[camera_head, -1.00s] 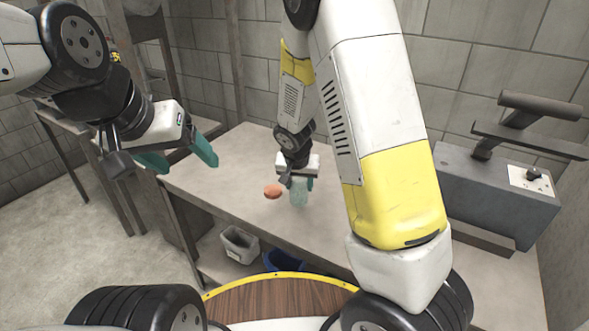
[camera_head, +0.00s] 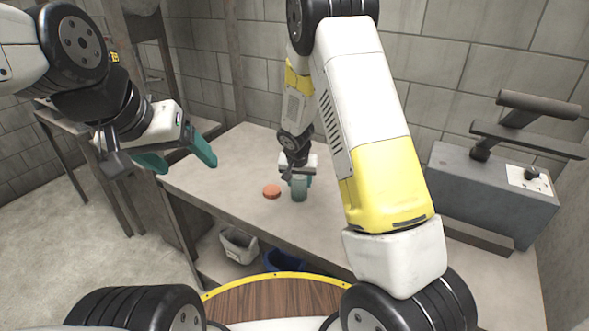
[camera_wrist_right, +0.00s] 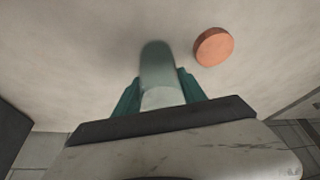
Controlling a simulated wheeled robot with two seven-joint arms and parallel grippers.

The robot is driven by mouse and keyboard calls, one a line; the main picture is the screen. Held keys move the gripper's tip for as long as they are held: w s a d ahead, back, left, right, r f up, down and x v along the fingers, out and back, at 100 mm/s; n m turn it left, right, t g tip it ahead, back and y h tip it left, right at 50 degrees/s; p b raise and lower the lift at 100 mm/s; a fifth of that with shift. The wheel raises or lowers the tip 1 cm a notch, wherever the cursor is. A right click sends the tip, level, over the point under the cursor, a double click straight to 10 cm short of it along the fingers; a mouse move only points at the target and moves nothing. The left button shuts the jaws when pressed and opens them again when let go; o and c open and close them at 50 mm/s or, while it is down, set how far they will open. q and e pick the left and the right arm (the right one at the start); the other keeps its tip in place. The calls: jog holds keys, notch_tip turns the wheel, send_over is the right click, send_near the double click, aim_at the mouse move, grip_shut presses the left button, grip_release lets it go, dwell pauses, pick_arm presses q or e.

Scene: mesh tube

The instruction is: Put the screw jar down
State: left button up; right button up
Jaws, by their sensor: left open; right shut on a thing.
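The screw jar (camera_head: 299,191) is a pale, see-through greenish cylinder near the middle of the worktable. It also shows in the right wrist view (camera_wrist_right: 158,75), between the teal fingers. My right gripper (camera_head: 299,182) is shut on the jar from above and holds it upright at or just over the table top; I cannot tell whether its base touches. An orange-red round lid (camera_head: 271,191) lies on the table just left of the jar, apart from it. My left gripper (camera_head: 182,160) is open and empty, raised at the left of the table.
The grey worktable (camera_head: 225,165) is clear around the jar and lid. A grey machine (camera_head: 485,190) with a handle stands at the table's right end. A grey bin (camera_head: 239,246) and a blue bin (camera_head: 284,261) sit below the table's front edge.

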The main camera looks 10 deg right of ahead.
jog(key=shift+f, duration=0.15)
jog(key=o, duration=1.4)
